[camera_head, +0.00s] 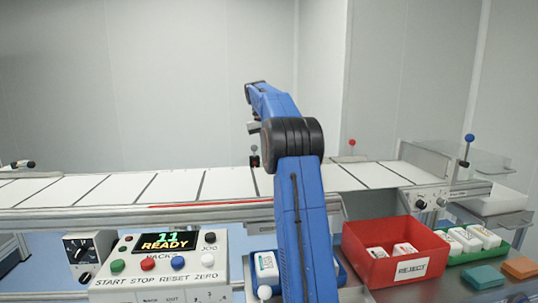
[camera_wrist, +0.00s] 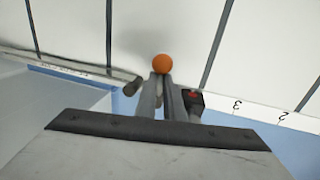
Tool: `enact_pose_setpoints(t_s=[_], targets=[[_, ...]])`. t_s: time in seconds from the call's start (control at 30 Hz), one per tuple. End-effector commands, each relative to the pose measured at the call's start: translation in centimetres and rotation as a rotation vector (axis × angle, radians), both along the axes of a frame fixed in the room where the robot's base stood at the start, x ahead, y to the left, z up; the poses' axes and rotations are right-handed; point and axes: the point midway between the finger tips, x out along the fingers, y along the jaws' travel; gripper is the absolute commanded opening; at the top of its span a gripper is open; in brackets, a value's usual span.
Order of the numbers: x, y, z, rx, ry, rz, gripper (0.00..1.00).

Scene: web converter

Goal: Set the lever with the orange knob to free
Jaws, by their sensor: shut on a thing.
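The orange knob (camera_wrist: 162,64) shows in the wrist view at the tips of my gripper (camera_wrist: 164,84). My gripper's two fingers are close together and shut on the lever with the orange knob. The lever's stem is mostly hidden between the fingers. A small dark block with a red mark (camera_wrist: 190,98) sits just right of the fingers. In the head view my arm hides the orange knob and my fingertips. No label reading free is legible.
The white segmented conveyor (camera_head: 175,187) runs across the scene. Other levers carry a grey knob (camera_head: 254,149), a red knob (camera_head: 352,143) and a blue knob (camera_head: 470,138). A button panel (camera_head: 200,262), a red reject bin (camera_head: 428,246) and a green tray (camera_head: 497,252) stand in front.

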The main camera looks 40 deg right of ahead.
Motion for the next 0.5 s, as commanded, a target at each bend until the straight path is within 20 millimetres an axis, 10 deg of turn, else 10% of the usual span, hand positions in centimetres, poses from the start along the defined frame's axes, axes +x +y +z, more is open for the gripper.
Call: enact_pose_setpoints(t_s=[0.07,0.17,0.5], targets=[[-0.25,0.15,-0.23,0.007,0.01,-0.002,0.0],[-0.25,0.14,-0.22,0.006,0.011,-0.002,0.27],[-0.15,0.09,-0.05,0.003,0.005,-0.001,0.27]])
